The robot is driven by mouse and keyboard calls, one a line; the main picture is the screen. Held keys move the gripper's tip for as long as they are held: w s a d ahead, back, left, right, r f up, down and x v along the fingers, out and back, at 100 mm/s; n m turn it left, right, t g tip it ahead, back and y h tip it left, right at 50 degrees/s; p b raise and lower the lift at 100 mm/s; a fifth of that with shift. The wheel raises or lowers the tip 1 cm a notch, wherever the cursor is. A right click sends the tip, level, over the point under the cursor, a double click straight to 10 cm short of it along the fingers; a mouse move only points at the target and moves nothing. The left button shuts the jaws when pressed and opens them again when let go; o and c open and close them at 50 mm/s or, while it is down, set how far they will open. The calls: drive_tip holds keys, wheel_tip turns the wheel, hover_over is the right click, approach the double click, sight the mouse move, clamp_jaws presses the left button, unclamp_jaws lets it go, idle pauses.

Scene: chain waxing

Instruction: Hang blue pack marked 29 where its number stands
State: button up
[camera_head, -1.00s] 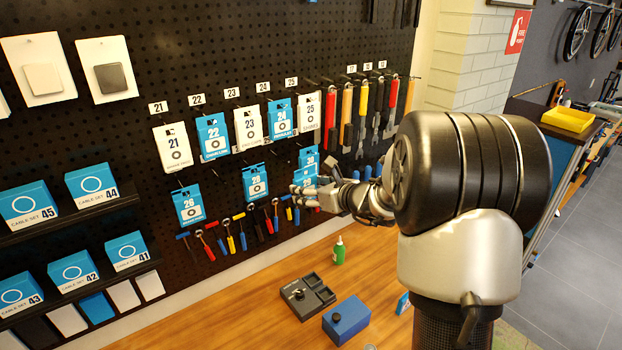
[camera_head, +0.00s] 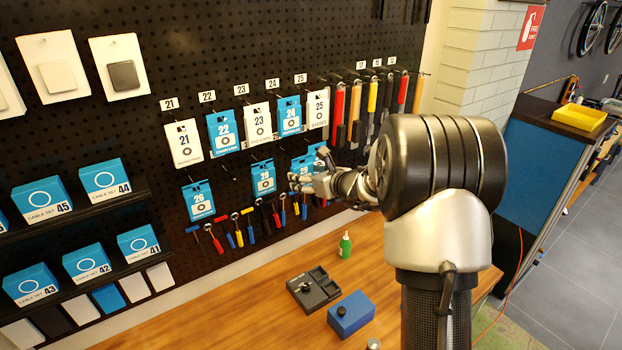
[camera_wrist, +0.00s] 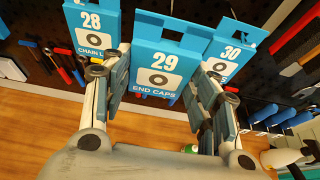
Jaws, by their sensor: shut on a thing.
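The blue pack marked 29, END CAPS (camera_wrist: 158,62), is between the two fingers of my gripper (camera_wrist: 157,82) in the wrist view. My gripper is shut on it, and the pack faces the camera, roughly upright. Blue pack 28 (camera_wrist: 92,25) is to its left and blue pack 30 (camera_wrist: 232,50) to its right, both slightly behind it. In the head view, my gripper (camera_head: 308,180) is at the lower row of the pegboard and partly covers the held pack (camera_head: 301,165). The 29 label on the board and its hook are hidden.
In the head view, packs 26 (camera_head: 198,201) and 28 (camera_head: 263,178) hang in the lower row, with a gap between them. Packs 21 to 25 hang above. Small tools (camera_head: 237,232) hang below. A green bottle (camera_head: 345,245) and blue box (camera_head: 351,314) stand on the bench (camera_head: 255,290).

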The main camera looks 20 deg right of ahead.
drive_tip(key=shift+w+a+p, duration=0.2)
drive_tip(key=shift+w+p, duration=0.3)
drive_tip(key=shift+w, duration=0.5)
drive_tip(key=shift+w+a+p, duration=0.2)
drive_tip(key=shift+w+p, duration=0.25)
drive_tip(key=shift+w, duration=0.55)
drive_tip(key=shift+b+x, duration=0.65)
drive_tip(key=shift+x, duration=0.3)
drive_tip(key=shift+f, duration=0.1)
drive_tip(key=o, duration=1.1)
drive_tip(key=shift+o, duration=0.2)
drive_tip(key=shift+s, duration=0.15)
